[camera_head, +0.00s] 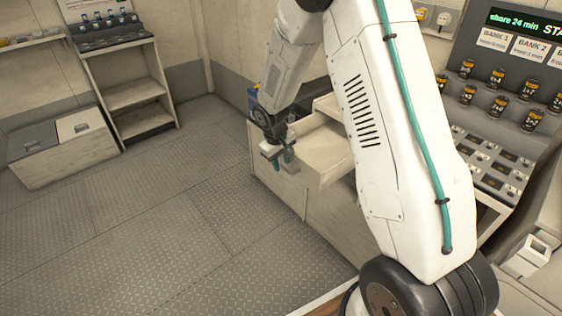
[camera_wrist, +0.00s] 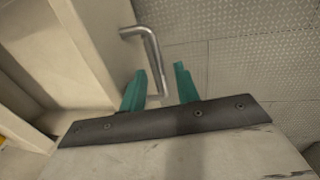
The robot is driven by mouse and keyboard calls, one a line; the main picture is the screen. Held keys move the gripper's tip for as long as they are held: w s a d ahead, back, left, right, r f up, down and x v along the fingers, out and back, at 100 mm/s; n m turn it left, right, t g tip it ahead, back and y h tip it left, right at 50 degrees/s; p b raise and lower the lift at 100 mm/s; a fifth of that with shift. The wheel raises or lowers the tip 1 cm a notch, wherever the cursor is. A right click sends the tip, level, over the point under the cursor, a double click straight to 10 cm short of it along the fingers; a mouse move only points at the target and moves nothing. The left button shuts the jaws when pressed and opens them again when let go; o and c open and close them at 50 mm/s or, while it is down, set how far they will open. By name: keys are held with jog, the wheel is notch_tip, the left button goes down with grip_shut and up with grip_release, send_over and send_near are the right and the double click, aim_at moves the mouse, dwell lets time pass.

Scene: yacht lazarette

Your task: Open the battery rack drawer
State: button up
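The battery rack drawer (camera_head: 333,172) is a pale box that stands out from the cream cabinet (camera_head: 276,190), with part of its open top visible in the head view. In the wrist view a bent metal bar handle (camera_wrist: 148,45) stands off a pale front panel (camera_wrist: 98,25). My gripper (camera_head: 284,163) is at the drawer's front end, and my arm hides part of the drawer. In the wrist view my gripper (camera_wrist: 160,72) has its two teal fingers apart. The handle's bar runs between them, with a visible gap on each side.
A battery panel (camera_head: 500,85) with several cells and a green-text display stands at the right. A shelf unit (camera_head: 125,80) and a low two-lidded box (camera_head: 65,145) stand at the far left. The grey tread-plate floor (camera_head: 150,220) is clear in front of the cabinet.

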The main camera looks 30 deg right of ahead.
notch_tip(320, 180, up, 8)
jog(key=a, duration=0.1)
jog(key=shift+s+a+f, duration=0.15)
jog(key=shift+s, duration=0.05)
dwell(0.3)
jog(key=shift+s, duration=0.1)
dwell(0.3)
jog(key=s+a+r+m, duration=0.1)
jog(key=s+r, duration=0.6)
jog(key=s, duration=0.4)
jog(key=s+a+r+m+y, duration=0.1)
jog(key=s+a+r, duration=0.1)
jog(key=s+r, duration=0.6)
jog(key=s+a+r+y, duration=0.1)
jog(key=s+r, duration=0.6)
jog(key=s, duration=0.9)
jog(key=shift+s+a+r+m+t, duration=0.15)
jog(key=shift+a+r+m+t, duration=0.1)
jog(key=shift+a+m+t, duration=0.2)
